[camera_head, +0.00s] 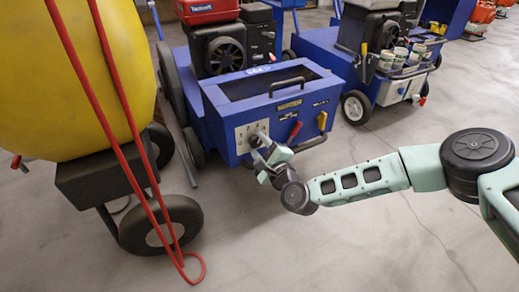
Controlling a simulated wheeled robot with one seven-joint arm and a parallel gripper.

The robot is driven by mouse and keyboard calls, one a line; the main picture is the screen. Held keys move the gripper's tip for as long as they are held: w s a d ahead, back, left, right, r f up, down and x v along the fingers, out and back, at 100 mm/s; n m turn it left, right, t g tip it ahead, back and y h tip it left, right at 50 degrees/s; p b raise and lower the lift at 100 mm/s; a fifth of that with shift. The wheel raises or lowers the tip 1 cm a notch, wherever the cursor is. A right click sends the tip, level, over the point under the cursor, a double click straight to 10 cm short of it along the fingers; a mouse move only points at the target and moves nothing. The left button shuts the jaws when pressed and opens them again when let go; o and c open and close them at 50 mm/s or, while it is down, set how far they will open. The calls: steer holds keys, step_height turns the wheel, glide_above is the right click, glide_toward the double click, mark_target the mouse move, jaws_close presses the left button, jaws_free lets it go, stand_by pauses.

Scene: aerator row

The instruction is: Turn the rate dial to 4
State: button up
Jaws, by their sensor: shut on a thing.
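The rate dial (256,139) is a small knob on a pale plate (242,132) with printed numbers, low on the left of the blue aerator's (225,110) front panel. My gripper (262,145) is at the dial, its fingers closed on it. The gripper hides most of the dial, so I cannot tell which number it points to. The digits 1, 2 and 4 seem to show on the plate above it.
A red lever (295,131) and a yellow lever (322,121) stick out to the right of the dial. A black handle (287,85) is on top. A yellow tank (85,75) on wheels with red hoses stands left. Another blue machine (330,60) stands behind right. Open floor lies in front.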

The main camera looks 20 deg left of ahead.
steer(key=m+b, duration=0.1)
steer(key=m, duration=0.2)
steer(key=shift+f+m+b, duration=0.15)
steer(key=shift+m+b, duration=1.05)
steer(key=shift+m, duration=0.9)
steer(key=shift+r, duration=0.2)
steer(key=o, duration=1)
steer(key=p+v, duration=0.7)
steer(key=v, duration=1)
steer(key=shift+s+d, duration=0.15)
steer(key=shift+s, duration=0.05)
